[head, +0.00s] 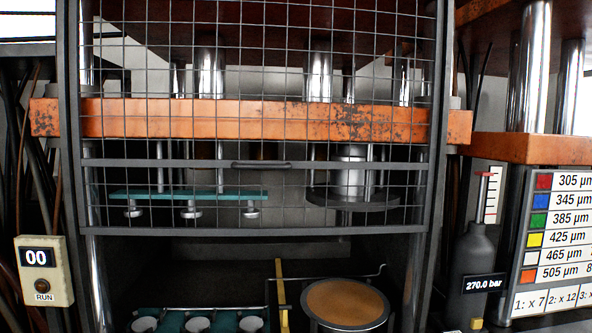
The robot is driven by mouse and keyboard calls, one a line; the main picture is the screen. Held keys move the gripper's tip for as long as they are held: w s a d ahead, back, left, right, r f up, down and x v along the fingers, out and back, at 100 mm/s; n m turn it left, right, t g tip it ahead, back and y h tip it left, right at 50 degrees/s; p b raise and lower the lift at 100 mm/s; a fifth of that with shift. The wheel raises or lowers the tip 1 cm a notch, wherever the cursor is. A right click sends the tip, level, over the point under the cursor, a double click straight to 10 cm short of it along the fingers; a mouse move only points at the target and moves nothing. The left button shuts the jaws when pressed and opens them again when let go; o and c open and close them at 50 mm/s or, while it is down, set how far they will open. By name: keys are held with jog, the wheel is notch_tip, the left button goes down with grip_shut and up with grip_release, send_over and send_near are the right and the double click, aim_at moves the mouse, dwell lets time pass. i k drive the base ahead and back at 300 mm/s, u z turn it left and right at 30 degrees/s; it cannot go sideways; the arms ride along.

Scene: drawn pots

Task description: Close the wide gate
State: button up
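The wide gate is a dark-framed wire mesh panel (262,196) in front of the press. Its lower edge (262,232) hangs across the middle of the view, with an open gap below it. A crossbar with a small dark handle (261,165) runs across the mesh. Dark uprights stand at both sides of the gate. My gripper is not in view, so I cannot tell its state or where it is relative to the gate.
Behind the mesh are an orange beam (250,119) and a teal plate (190,194). Below the gap are a round pan with brown contents (345,303) and a teal tray with white cups (172,321). A RUN box (43,271) is left; a grey bottle (476,270) and colour chart (556,235) are right.

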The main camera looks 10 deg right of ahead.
aim_at(79, 162)
jog(key=z, duration=0.05)
jog(key=i, duration=1)
jog(key=u, duration=0.05)
